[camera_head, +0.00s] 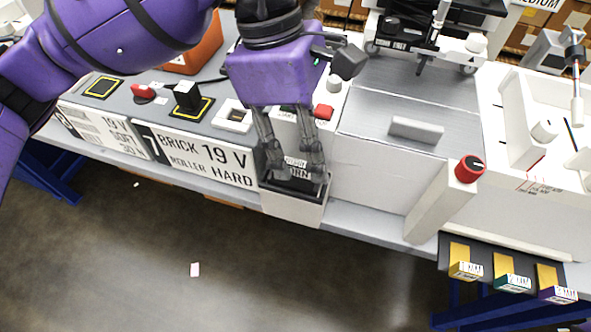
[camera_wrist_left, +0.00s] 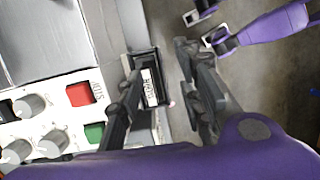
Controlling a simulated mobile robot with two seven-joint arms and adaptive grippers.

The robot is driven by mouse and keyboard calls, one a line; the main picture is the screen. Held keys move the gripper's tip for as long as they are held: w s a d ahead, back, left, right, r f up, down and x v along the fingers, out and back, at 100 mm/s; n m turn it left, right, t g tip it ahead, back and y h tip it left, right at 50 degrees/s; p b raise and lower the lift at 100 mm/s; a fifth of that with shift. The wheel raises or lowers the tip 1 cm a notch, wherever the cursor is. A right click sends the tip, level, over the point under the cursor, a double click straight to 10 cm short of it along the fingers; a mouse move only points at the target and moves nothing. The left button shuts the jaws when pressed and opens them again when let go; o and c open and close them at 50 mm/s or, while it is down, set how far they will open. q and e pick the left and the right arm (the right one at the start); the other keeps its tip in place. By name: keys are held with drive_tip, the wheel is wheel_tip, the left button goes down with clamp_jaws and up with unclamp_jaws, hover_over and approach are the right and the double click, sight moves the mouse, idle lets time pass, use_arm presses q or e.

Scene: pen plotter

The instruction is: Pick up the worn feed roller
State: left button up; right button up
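A dark tray (camera_head: 307,190) with a label that reads in part "ORN" sits at the front edge of the bench. It also shows in the left wrist view (camera_wrist_left: 150,98) with a white label. I cannot make out the worn feed roller; the tray's inside is partly hidden by my fingers. My left gripper (camera_head: 297,176) points down over the tray, its fingers spread on either side. A purple gripper, my right (camera_wrist_left: 205,27), is apart over the floor, fingers spread.
The plotter's grey cover (camera_head: 405,120) and a red knob (camera_head: 469,168) are right of the tray. Red (camera_wrist_left: 80,94) and green buttons and grey knobs stand close by. Small boxes (camera_head: 512,275) lie at front right.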

sight(295, 162)
use_arm(q)
drive_tip(key=shift+w+a+r+t+y, duration=0.35)
drive_tip(key=shift+w+a, duration=0.15)
drive_tip(key=shift+w, duration=0.15)
drive_tip(key=shift+w+a+r+t+y, duration=0.25)
drive_tip(key=shift+w+a+t, duration=0.1)
drive_tip(key=shift+w+a, duration=0.2)
drive_tip(key=shift+w+f, duration=0.15)
drive_tip(key=shift+f, duration=0.05)
drive_tip(key=f, duration=0.4)
drive_tip(key=d+f, duration=0.1)
drive_tip(key=f, duration=0.2)
drive_tip(key=shift+s+f, duration=0.1)
drive_tip(key=shift+s, duration=0.1)
clamp_jaws()
